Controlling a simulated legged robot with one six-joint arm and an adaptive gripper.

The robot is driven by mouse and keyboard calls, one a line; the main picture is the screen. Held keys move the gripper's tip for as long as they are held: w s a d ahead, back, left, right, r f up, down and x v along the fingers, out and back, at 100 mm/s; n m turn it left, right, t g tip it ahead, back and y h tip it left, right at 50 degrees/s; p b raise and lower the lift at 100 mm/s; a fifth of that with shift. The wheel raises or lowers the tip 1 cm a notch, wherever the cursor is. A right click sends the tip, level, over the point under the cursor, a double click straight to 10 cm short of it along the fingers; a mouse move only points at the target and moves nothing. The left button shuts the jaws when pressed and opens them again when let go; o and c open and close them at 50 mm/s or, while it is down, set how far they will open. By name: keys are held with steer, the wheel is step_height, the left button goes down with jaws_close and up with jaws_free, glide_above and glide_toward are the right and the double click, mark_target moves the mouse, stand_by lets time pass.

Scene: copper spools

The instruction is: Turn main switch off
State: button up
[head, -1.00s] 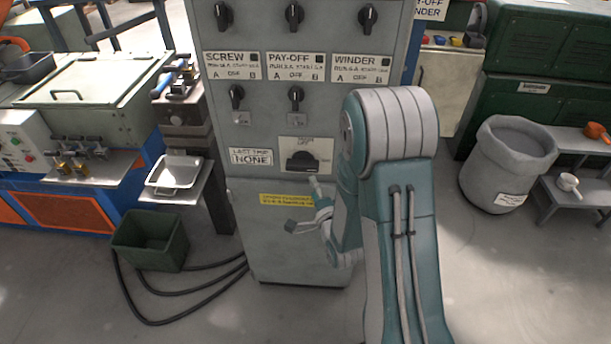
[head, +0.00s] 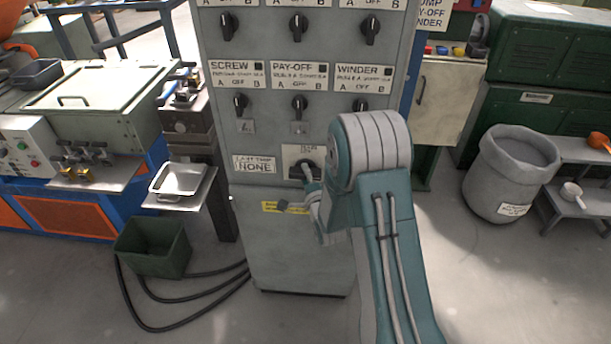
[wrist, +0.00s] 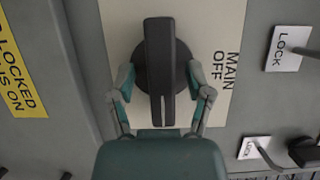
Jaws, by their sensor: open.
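The main switch (wrist: 160,70) is a black rotary knob on a cream plate marked MAIN OFF (wrist: 222,50), filling the middle of the wrist view. In the head view the switch (head: 306,168) sits low on the grey control cabinet (head: 300,240), partly hidden by my arm. My gripper (wrist: 160,92) is open. Its two fingers lie on either side of the knob's raised bar, with gaps visible between fingertips and bar. In the head view my gripper (head: 308,180) is at the switch plate, its fingertips hard to make out.
Several other black knobs (head: 298,27) stand in rows above the switch. A yellow label (wrist: 20,75) and LOCK tags (wrist: 287,48) flank it. A green bin (head: 152,247) and black cables lie on the floor at left; a grey sack bin (head: 510,175) stands at right.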

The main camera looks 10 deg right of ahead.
steer(key=shift+c, duration=0.3)
jaws_close()
steer(key=shift+n, duration=0.3)
steer(key=n+g, duration=0.1)
steer(key=n, duration=0.2)
steer(key=shift+g+h, duration=0.4)
steer(key=n+g+h, duration=0.1)
steer(key=n, duration=0.2)
steer(key=shift+n, duration=0.3)
steer(key=n+g+h, duration=0.1)
steer(key=n+h, duration=0.1)
steer(key=n, duration=0.1)
steer(key=shift+a+g, duration=0.1)
steer(key=shift+g, duration=0.2)
steer(key=shift+n+g+h, duration=0.4)
steer(key=shift+n+h, duration=0.6)
steer(key=shift+n, duration=0.6)
